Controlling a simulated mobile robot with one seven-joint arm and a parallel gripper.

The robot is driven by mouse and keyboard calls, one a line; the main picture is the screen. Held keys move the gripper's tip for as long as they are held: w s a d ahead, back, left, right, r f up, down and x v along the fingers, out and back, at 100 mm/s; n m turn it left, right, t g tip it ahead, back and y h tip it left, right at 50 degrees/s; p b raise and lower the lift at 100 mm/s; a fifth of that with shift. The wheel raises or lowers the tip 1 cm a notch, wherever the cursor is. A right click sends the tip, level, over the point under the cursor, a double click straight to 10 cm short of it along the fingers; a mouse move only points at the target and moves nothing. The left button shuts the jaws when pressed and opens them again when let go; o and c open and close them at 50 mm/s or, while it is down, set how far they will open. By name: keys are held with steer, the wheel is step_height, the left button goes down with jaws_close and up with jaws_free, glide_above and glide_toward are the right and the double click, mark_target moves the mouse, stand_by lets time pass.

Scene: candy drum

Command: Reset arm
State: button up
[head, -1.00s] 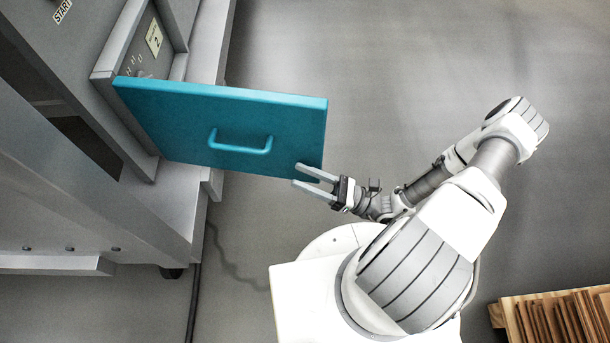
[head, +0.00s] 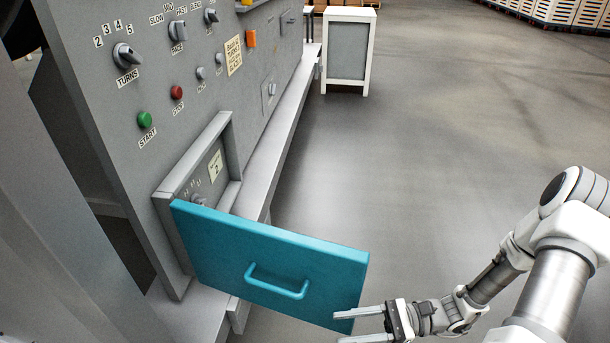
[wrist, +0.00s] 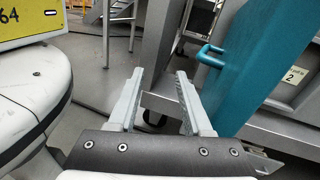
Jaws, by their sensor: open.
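My gripper (head: 358,328) is open and empty at the lower right corner of a teal door (head: 275,255) in the head view. In the wrist view my gripper's two fingers (wrist: 158,100) are apart with nothing between them. The teal door stands swung open from the grey machine, with its teal handle (head: 276,282) facing me. The door (wrist: 262,65) and its handle also show to the right of the fingers in the wrist view. I cannot tell whether a fingertip touches the door.
The grey machine's panel (head: 100,75) carries knobs, a green start button (head: 145,119) and a red stop button (head: 177,92). An open recess with a label marked 2 lies behind the door. A white-framed cabinet (head: 347,55) stands farther back. The floor (head: 420,160) to the right is clear.

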steer(key=s+d+r+n+t+h+p, duration=0.1)
steer(key=r+n+h+p, duration=0.6)
steer(key=r, duration=1.7)
steer(key=s+d+r+n+t+h+p, duration=0.2)
steer(key=d+r+n+t+h+p, duration=0.2)
steer(key=r+p, duration=0.9)
step_height(320, 180, up, 11)
steer(key=n+t+h, duration=0.2)
steer(key=n+h, duration=0.2)
steer(key=h, duration=0.2)
steer(key=shift+s+n+h, duration=0.15)
steer(key=shift+n+h, duration=0.15)
steer(key=shift+h, duration=0.1)
